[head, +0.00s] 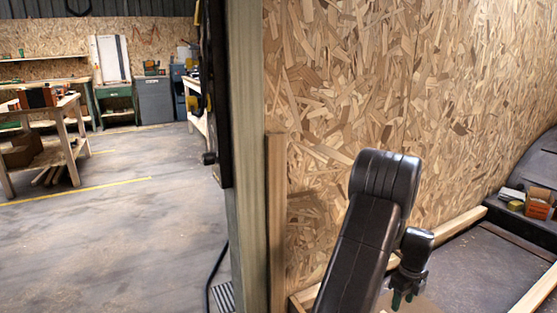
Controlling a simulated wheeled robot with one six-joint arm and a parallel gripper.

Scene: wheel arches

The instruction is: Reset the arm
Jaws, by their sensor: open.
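My arm (362,240) rises from the bottom edge of the head view, right of centre. It is black and bends over at a thick rounded elbow. My gripper (403,299) hangs below the short end link, right of the upper arm, pointing down. Its two small greenish fingertips are a little apart, so it is open. I see nothing held between them.
A chipboard wall (350,90) stands close behind my arm, with a wooden post (248,150) at its left end. A small orange-brown box (539,204) sits on a dark ledge at right. Open concrete floor (130,220) lies left, with a workbench (50,130) beyond.

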